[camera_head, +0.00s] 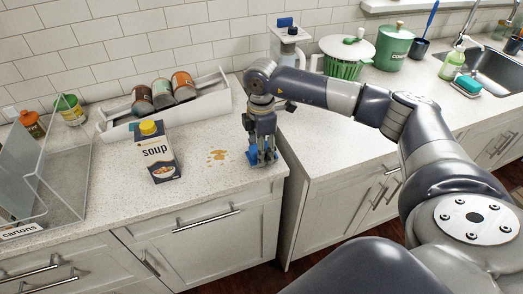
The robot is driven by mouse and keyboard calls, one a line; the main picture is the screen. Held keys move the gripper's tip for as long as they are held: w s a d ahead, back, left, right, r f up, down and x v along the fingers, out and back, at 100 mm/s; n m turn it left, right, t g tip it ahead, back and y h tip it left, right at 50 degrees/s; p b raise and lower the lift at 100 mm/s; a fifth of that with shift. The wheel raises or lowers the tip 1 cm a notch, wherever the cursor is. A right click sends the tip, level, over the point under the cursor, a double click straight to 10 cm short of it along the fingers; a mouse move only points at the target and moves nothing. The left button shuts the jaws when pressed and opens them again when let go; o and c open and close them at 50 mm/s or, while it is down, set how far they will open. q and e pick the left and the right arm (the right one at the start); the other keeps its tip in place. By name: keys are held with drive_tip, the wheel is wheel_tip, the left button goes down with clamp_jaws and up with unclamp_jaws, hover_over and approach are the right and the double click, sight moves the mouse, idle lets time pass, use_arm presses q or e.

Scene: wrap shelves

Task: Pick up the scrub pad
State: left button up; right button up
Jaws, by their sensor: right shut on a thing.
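My right gripper (262,160) points down at the front right corner of the left counter. It is shut on a small blue scrub pad (253,157), mostly hidden by the fingers. The pad is at or just above the counter top; I cannot tell if it touches. An orange-brown spill (218,155) lies on the counter just left of the gripper. My left gripper is not in view.
A soup carton (157,152) stands left of the spill. Behind it, a white rack (213,98) holds cans. A clear bin (75,187) labelled cartons is at far left. A gap separates the counters. A teal sponge (467,84) lies by the sink.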

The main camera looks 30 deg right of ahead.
drive_tip(key=shift+w+r, duration=0.1)
drive_tip(key=shift+r, duration=0.35)
wheel_tip(320, 180, up, 3)
drive_tip(key=shift+f+b, duration=0.2)
drive_tip(key=shift+b, duration=0.7)
drive_tip(key=s+r+b, duration=0.1)
drive_tip(key=s+b, duration=0.3)
drive_tip(key=s, duration=1.2)
drive_tip(key=shift+a+r, duration=0.25)
drive_tip(key=shift+o, duration=1)
drive_tip(key=shift+c, duration=0.4)
